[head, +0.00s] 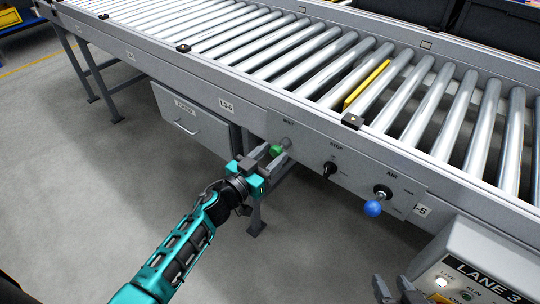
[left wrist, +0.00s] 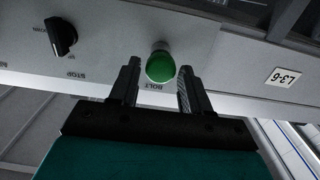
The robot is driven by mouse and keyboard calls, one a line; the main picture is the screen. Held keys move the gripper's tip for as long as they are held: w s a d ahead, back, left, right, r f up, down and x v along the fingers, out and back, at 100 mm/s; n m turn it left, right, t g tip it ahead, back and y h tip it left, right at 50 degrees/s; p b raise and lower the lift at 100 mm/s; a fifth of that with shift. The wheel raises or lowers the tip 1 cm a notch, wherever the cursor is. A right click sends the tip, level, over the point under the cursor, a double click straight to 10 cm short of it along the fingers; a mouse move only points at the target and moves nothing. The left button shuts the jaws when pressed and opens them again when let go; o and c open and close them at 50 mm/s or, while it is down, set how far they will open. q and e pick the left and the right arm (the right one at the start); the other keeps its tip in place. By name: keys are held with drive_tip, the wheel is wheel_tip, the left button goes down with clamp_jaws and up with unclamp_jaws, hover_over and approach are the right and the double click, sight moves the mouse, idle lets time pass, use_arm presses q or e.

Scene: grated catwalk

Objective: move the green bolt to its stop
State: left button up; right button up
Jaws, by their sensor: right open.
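The green bolt (head: 277,150) is a round knob on the front panel of the roller conveyor, under the word BOLT. It also shows in the left wrist view (left wrist: 160,67), between the two fingertips. My left gripper (head: 267,160) is open at the bolt, one finger on each side. The left wrist view shows small gaps between the knob and both fingers. The bolt's shaft shows short and grey behind the knob in the head view. My right gripper (head: 398,290) is open and empty at the bottom edge of the head view, away from the panel.
Right of the bolt on the panel are a black STOP knob (head: 330,168) and a blue-ended AIR lever (head: 373,207). A grey drawer (head: 190,120) hangs left. A LANE 3 box (head: 485,265) stands lower right. A yellow bar (head: 367,84) lies among the rollers.

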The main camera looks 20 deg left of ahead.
sight(274, 153)
use_arm(q)
drive_tip(key=c, duration=0.7)
drive_tip(key=shift+p+v, duration=0.8)
drive_tip(key=shift+v, duration=0.75)
drive_tip(key=shift+c, duration=0.2)
drive_tip(key=o, duration=1)
drive_tip(key=shift+s, duration=0.1)
drive_tip(key=p+v, duration=0.1)
drive_tip(key=v, duration=1.2)
drive_tip(key=shift+p, duration=0.4)
drive_tip(key=shift+r, duration=0.15)
